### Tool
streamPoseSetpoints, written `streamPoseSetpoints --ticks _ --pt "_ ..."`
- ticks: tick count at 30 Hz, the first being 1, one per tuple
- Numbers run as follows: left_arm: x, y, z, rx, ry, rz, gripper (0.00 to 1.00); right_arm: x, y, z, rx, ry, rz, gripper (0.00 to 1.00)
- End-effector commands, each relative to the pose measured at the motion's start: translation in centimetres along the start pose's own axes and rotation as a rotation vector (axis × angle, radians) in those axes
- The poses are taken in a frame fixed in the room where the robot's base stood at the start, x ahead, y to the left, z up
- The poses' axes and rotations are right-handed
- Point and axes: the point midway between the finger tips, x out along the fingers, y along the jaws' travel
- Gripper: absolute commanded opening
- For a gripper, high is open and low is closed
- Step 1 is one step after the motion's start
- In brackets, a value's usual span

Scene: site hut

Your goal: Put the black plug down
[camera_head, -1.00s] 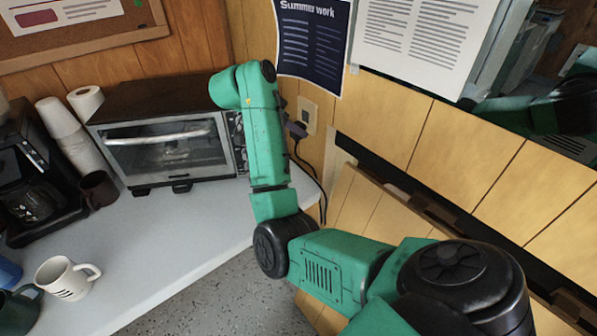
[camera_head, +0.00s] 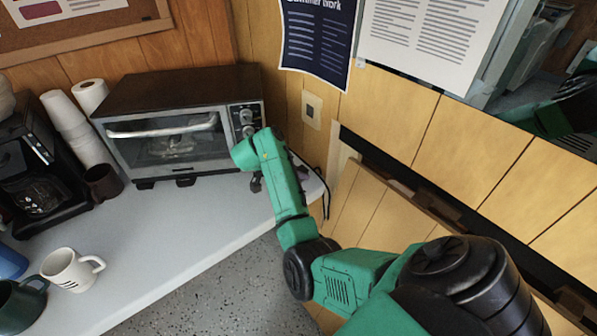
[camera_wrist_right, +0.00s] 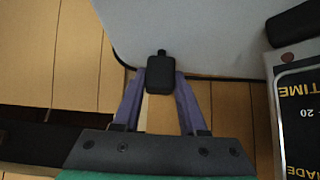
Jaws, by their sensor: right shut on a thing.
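The black plug (camera_wrist_right: 160,73) is held between the purple fingers of my right gripper (camera_wrist_right: 161,82) in the right wrist view. It overlaps the edge of the pale grey counter (camera_wrist_right: 215,35) in that view; I cannot tell whether it touches the top. In the head view, my right gripper (camera_head: 303,173) is mostly hidden behind my green forearm, by the right end of the counter (camera_head: 180,225). The plug is hidden there. A dark cord (camera_head: 326,195) hangs near the counter's right end. My left gripper is not in view.
A toaster oven (camera_head: 165,140) stands just left of my right arm; its control panel (camera_wrist_right: 300,110) shows in the wrist view. The wall outlet (camera_head: 312,110) is empty. Mugs (camera_head: 72,270) and a coffee maker (camera_head: 35,180) stand left. The counter's front middle is clear.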

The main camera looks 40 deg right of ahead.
Motion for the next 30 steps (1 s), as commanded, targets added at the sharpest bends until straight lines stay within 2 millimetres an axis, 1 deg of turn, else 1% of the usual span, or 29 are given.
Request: streamPoseSetpoints --ticks 12,13,14,15,26,28,30 --pt "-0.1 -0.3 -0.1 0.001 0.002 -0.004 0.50 0.7 0.0 0.8 -0.002 -0.001 0.000 0.00" --pt "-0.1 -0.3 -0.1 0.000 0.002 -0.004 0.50 0.8 0.0 0.8 -0.002 -0.001 0.000 0.45" --pt "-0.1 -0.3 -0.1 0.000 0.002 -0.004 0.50 0.7 0.0 0.8 -0.002 -0.001 0.000 0.57" --pt "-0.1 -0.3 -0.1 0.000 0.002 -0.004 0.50 0.7 0.0 0.8 -0.002 -0.001 0.000 0.71" --pt "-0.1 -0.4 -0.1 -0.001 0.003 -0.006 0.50 0.5 0.0 0.5 0.000 0.001 -0.001 0.71" --pt "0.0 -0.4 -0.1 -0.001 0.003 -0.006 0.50 -0.1 0.0 -0.2 0.003 0.002 -0.001 0.71" --pt "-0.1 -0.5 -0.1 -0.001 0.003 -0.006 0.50 -1.7 -0.1 -0.1 -0.001 -0.002 -0.004 0.71"
